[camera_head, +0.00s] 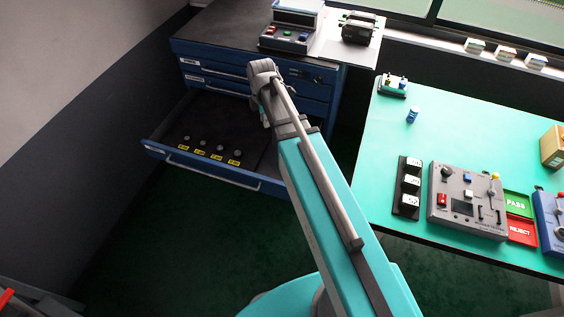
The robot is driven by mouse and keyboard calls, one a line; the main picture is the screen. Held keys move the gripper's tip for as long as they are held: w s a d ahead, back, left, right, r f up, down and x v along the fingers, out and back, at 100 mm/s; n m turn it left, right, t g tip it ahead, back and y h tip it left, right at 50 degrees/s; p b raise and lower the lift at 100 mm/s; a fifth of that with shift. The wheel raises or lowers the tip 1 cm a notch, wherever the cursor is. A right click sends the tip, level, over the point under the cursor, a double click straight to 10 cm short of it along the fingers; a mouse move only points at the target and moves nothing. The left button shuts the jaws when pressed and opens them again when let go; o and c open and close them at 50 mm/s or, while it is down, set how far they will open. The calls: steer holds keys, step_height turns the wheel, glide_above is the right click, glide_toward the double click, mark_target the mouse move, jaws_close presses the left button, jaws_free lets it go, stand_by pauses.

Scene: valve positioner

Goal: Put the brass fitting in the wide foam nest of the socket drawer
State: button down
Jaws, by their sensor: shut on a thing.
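The socket drawer (215,172) is the pulled-out lower drawer of the blue cabinet. Its dark foam (205,115) carries a row of small grey round pieces (220,149) with yellow labels near the front. I cannot make out the wide foam nest in the dark lining. My arm reaches up to the drawer's right side and bends at a grey joint (262,70). My gripper is hidden behind the arm links, so its jaws do not show. The brass fitting cannot be made out.
The arm covers the drawer's right part. Closed drawers (215,78) sit above it. A green bench (440,115) at the right holds a grey control panel (467,200), a socket strip (409,185) and a small blue cylinder (412,114). Instruments (290,28) stand on the cabinet.

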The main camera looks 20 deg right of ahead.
steer(key=s+f+m+b, duration=0.2)
steer(key=s+f+b, duration=0.1)
steer(key=f+b, duration=0.1)
steer(key=s+f+m+b, duration=0.3)
steer(key=f+b, duration=0.1)
steer(key=f, duration=0.1)
steer(key=s+f+m+b, duration=0.2)
steer(key=s+f+b, duration=0.1)
steer(key=f+b, duration=0.2)
steer(key=shift+d, duration=0.1)
steer(key=shift+s+f+m+b, duration=0.55)
steer(key=shift+f+m+b, duration=0.1)
steer(key=shift+m, duration=0.15)
steer(key=w+f+b, duration=0.4)
steer(key=w, duration=0.5)
steer(key=b, duration=0.5)
glide_above(266, 166)
steer(key=f, duration=0.3)
steer(key=s+f, duration=0.1)
steer(key=f, duration=0.1)
steer(key=shift+w, duration=0.1)
steer(key=shift+w+f+b, duration=0.35)
steer(key=shift+f+b, duration=0.1)
steer(key=shift+f, duration=0.05)
steer(key=shift+f+b, duration=1.5)
